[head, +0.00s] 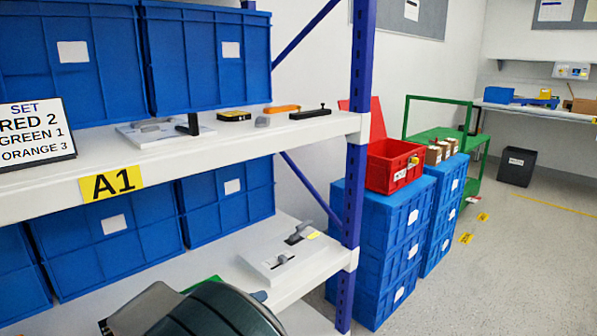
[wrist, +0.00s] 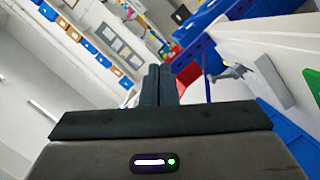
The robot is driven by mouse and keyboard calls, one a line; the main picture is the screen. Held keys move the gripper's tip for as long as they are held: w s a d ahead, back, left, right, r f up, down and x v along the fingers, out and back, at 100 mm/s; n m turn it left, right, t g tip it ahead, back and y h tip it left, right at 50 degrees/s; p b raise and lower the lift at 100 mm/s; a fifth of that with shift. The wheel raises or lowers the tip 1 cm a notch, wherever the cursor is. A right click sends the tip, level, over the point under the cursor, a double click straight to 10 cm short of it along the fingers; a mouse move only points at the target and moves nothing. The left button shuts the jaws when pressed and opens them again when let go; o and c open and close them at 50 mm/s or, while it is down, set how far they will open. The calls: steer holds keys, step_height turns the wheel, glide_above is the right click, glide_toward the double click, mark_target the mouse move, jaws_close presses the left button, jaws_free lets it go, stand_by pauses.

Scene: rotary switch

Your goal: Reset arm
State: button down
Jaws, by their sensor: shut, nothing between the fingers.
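My gripper (wrist: 158,85) shows in the wrist view with its two dark fingers together, shut and empty. It points into open air, with the shelf off to the right of the fingers in that view. In the head view a dark rounded part of my arm shows at the bottom edge; the fingertips cannot be made out there. A white plate (head: 318,263) with grey levers lies on the lower shelf. Another pale plate (head: 143,139) with a grey part and a black upright piece lies on the upper shelf. I cannot tell the switch settings.
The white upper shelf (head: 235,143) bears a sign (head: 36,134) reading SET RED 2, GREEN 1, ORANGE 3, and small tools. Blue bins (head: 208,60) stand behind. A blue post (head: 357,150) ends the rack.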

steer(key=s+d+r+g+y+p, duration=0.2)
steer(key=d+r+g+y+p, duration=0.15)
steer(key=d+r+p, duration=0.4)
steer(key=s+d+r+g+y+p, duration=0.25)
steer(key=d+r+g+p, duration=0.2)
steer(key=d+p, duration=0.5)
steer(key=s+d+r+t+y+p, duration=0.1)
steer(key=s+d+r+y+p, duration=0.2)
steer(key=s+r+p, duration=0.3)
steer(key=s+d+r+n+t+y+p, duration=0.1)
steer(key=s+d+r+y+p, duration=0.3)
steer(key=r+p, duration=0.7)
step_height(320, 180, up, 3)
steer(key=shift+s+f+y, duration=0.2)
steer(key=shift+s+y, duration=0.1)
steer(key=shift+s, duration=0.75)
steer(key=shift+d, duration=0.1)
